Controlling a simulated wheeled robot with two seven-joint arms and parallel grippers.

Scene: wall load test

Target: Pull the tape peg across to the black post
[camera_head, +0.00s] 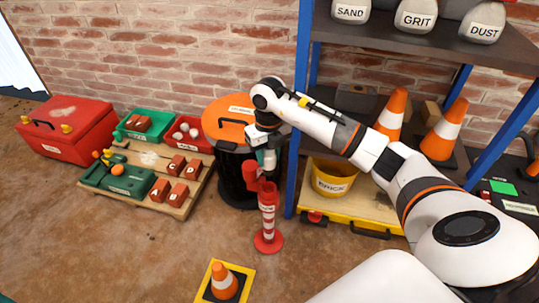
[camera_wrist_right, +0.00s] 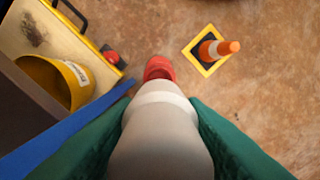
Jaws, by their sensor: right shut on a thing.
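My right gripper (camera_head: 265,160) points down at the top of a red-and-white banded post (camera_head: 268,215), which stands upright on a round red base. In the right wrist view, its green fingers (camera_wrist_right: 160,130) are shut on a pale rounded thing (camera_wrist_right: 158,145), which I take to be the tape peg. A red part (camera_wrist_right: 158,68) shows beyond it. A red piece (camera_head: 250,172) shows beside the fingers in the head view. I cannot clearly make out the black post or the tape. My left gripper is not in view.
A black bin (camera_head: 233,180) with an orange lid stands behind the gripper. A blue-framed shelf (camera_head: 303,70) holds a yellow bucket (camera_head: 333,180) and cones at right. A small cone (camera_head: 222,282) stands in front.

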